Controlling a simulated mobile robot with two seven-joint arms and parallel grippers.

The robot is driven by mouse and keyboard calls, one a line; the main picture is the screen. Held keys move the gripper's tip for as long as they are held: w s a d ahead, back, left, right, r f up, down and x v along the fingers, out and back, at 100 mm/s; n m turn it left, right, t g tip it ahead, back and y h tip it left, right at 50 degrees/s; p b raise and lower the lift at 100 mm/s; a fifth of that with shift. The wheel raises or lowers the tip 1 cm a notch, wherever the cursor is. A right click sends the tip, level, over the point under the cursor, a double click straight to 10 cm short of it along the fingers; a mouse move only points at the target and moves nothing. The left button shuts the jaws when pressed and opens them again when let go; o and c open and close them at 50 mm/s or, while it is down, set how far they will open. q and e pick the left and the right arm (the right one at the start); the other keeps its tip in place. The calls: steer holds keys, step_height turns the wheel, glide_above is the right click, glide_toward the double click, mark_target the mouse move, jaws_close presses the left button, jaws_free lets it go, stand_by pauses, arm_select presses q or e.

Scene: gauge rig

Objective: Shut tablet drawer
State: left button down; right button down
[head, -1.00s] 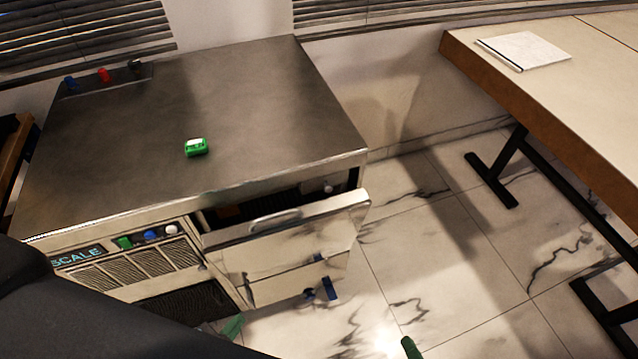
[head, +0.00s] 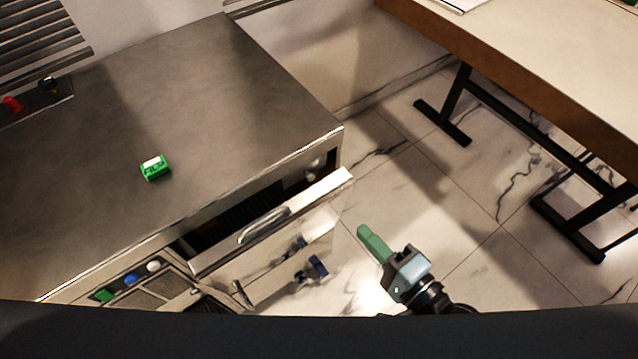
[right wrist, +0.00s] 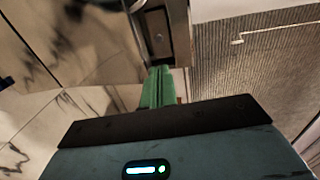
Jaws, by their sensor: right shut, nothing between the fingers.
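The tablet drawer (head: 300,211) is a metal drawer in the front of the steel cabinet (head: 200,95). In the head view it stands pulled out, with a dark gap behind its front panel. A curved bar handle (head: 264,225) is on the front. My right gripper (head: 371,243) has green fingers, closed together and empty. In the picture it is to the right of the drawer front, apart from it. The green fingers also show in the right wrist view (right wrist: 156,88), pointing toward a metal edge that I cannot identify surely. My left gripper is not in view.
A small green box (head: 155,167) lies on the cabinet top. Blue knobs (head: 312,269) show below the drawer front. A table (head: 540,60) with black legs stands at the right. Marble floor (head: 400,165) is free between table and cabinet.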

mark_target(311, 174)
steer(key=x, duration=1.3)
steer(key=shift+w+a+p, duration=0.15)
steer(key=shift+p, duration=0.15)
steer(key=shift+w+a, duration=0.15)
steer(key=shift+w, duration=0.05)
steer(key=x, duration=0.4)
steer(key=shift+w+r, duration=0.15)
steer(key=shift+w, duration=0.1)
steer(key=shift+r, duration=0.1)
steer(key=shift+r, duration=0.1)
steer(key=shift+s, duration=0.15)
